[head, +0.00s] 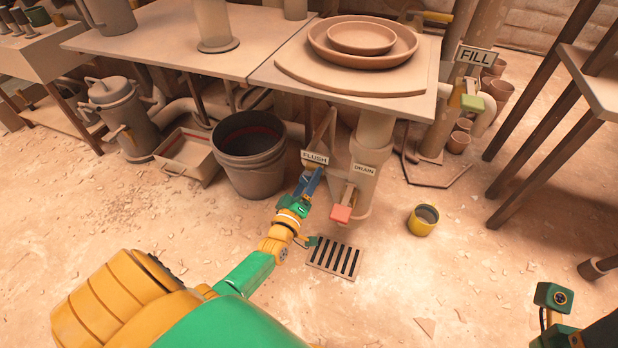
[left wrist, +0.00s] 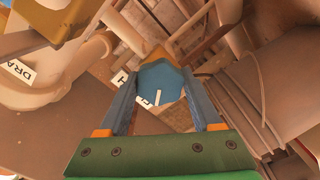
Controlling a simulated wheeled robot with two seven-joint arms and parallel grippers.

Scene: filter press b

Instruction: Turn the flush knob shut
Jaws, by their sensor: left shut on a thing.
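The flush knob (left wrist: 160,82) is blue and faceted, with a white line on its face, and sits on a yellow-orange body in the left wrist view. My left gripper (left wrist: 163,90) is shut on it, one finger on each side. In the head view my left gripper (head: 311,177) reaches in just below the FLUSH sign (head: 315,157), and it largely hides the knob there. Only part of my right arm shows at the lower right; its jaws are out of frame.
The DRAIN valve's red handle (head: 341,213) is close at the right of my left gripper. A dark bucket (head: 249,152) stands at its left. A floor grate (head: 334,258) and a yellow cup (head: 423,220) lie nearby. The table (head: 262,76) overhangs behind. The front floor is mostly clear.

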